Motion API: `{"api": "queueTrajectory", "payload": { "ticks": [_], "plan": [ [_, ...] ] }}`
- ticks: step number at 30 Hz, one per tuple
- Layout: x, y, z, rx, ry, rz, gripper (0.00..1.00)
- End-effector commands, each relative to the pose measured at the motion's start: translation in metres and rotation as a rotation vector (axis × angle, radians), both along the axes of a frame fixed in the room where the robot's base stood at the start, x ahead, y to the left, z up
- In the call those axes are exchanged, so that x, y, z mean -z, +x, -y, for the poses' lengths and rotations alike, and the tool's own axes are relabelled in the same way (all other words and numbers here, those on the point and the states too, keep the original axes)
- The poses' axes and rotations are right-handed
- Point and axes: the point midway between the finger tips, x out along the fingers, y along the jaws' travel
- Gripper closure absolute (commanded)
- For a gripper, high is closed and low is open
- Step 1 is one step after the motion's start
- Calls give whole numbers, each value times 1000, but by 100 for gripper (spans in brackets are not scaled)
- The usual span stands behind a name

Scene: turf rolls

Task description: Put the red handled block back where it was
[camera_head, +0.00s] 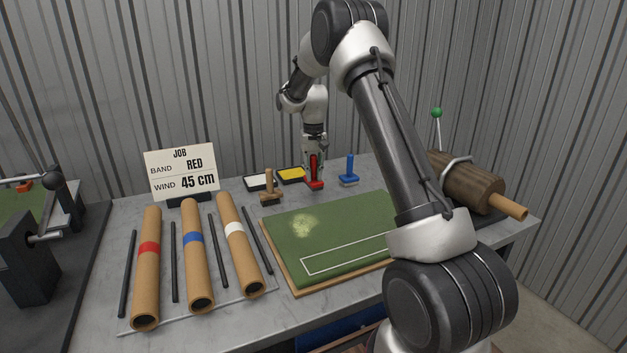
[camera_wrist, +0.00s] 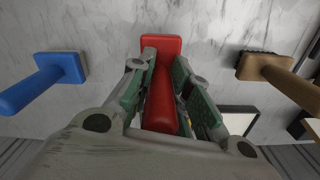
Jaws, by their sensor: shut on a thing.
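The red handled block (camera_head: 314,180) is at the back of the bench, between the yellow pad and the blue handled block. My gripper (camera_head: 314,158) comes down from above and is shut on its upright handle. In the wrist view my gripper (camera_wrist: 166,88) has its two fingers on either side of the red handle, and the red block's base (camera_wrist: 161,46) shows beyond them. I cannot tell whether the base touches the bench top or hangs just above it.
A blue handled block (camera_head: 349,174) and a wooden one (camera_head: 270,190) stand on either side. A white pad (camera_head: 257,182) and yellow pad (camera_head: 291,175) lie behind. The green turf board (camera_head: 335,232) lies in front. Banded tubes (camera_head: 195,262) and a job sign (camera_head: 181,173) are left.

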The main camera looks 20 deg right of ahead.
Motion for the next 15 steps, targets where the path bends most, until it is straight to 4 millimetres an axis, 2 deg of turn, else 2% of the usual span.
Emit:
{"api": "queueTrajectory", "payload": {
  "ticks": [4, 15],
  "plan": [
    [24, 0, 0, 0, 0, 0, 100],
    [29, 0, 0, 1, 0, 1, 100]
  ]
}}
